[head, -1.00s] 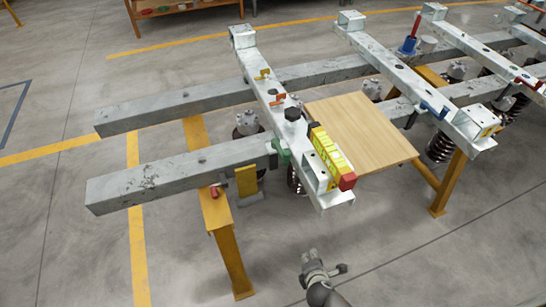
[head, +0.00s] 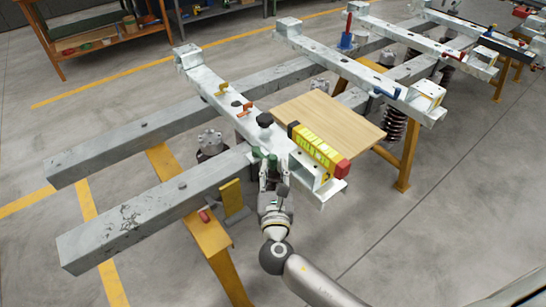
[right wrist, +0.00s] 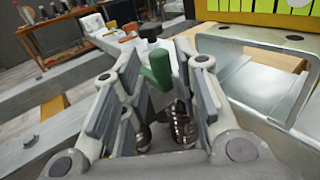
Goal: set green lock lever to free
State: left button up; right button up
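The green lock lever (head: 272,160) is on the near side of the pale cross beam (head: 222,99), beside the yellow level. In the right wrist view the lever (right wrist: 160,68) stands up between the two finger pads of my right gripper (right wrist: 160,85), with gaps on both sides. In the head view my right gripper (head: 269,172) is at the lever and partly hides it. It is open around the lever and not visibly closed on it. My left gripper is not in view.
A yellow level with red end (head: 318,149) lies on the beam close right of my gripper. A wooden board (head: 330,122) is behind it. A yellow plate (head: 232,197) stands to the left.

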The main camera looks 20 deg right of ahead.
aim_at(273, 161)
jog(key=x, duration=0.5)
jog(key=shift+w, duration=0.1)
grip_shut()
